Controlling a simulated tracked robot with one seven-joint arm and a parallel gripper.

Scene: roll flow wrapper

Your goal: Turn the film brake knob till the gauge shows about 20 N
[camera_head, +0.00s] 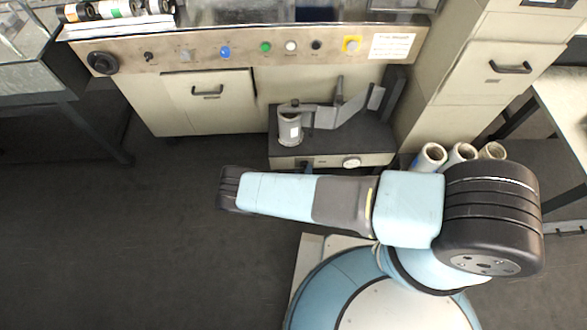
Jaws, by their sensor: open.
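A low cream unit (333,161) with a dark top stands on the floor in front of the machine. Its front carries a small dark knob-like part (308,164) and a round white dial (352,162), which look like the brake knob and the gauge. The dial's reading is too small to make out. A pale film roll (290,129) stands upright on the unit, beside a grey bracket (340,112). My arm stretches across the picture in front of the unit, apart from the knob as far as I can see. My gripper does not show.
The machine's panel (250,53) above holds a large black knob (103,62) at left and several coloured buttons. Several film rolls (430,156) stand right of the unit, close to my arm. A table (565,112) edges in at right. The floor at left is clear.

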